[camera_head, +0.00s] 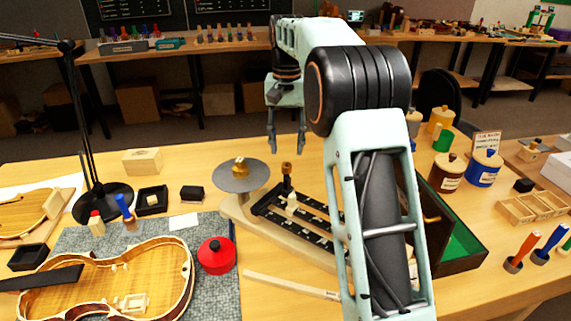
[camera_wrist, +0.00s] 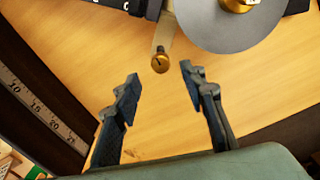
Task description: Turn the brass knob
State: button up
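A small round brass knob (camera_wrist: 160,62) with a dark mark on its face shows in the wrist view, just beyond my fingertips and roughly midway between them. My gripper (camera_wrist: 160,80) is open and empty, its two dark fingers apart on either side of the knob's line and not touching it. In the head view my gripper (camera_head: 287,150) hangs fingers down above the back of the wooden fixture (camera_head: 232,208). A brass-topped dark post (camera_head: 287,169) stands below it in the picture. I cannot tell whether this is the same knob.
A grey disc (camera_head: 258,178) with a brass centre is close beside the post. A violin body (camera_head: 170,270) and red round pot (camera_head: 217,256) are front left. A green-lined box (camera_head: 464,243) is right of the fixture. Bare bench lies behind the disc.

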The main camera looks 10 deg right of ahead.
aim_at(286, 165)
notch_tip(286, 165, down, 5)
jog(key=shift+f+b, duration=0.2)
jog(key=shift+b, duration=0.3)
grip_shut()
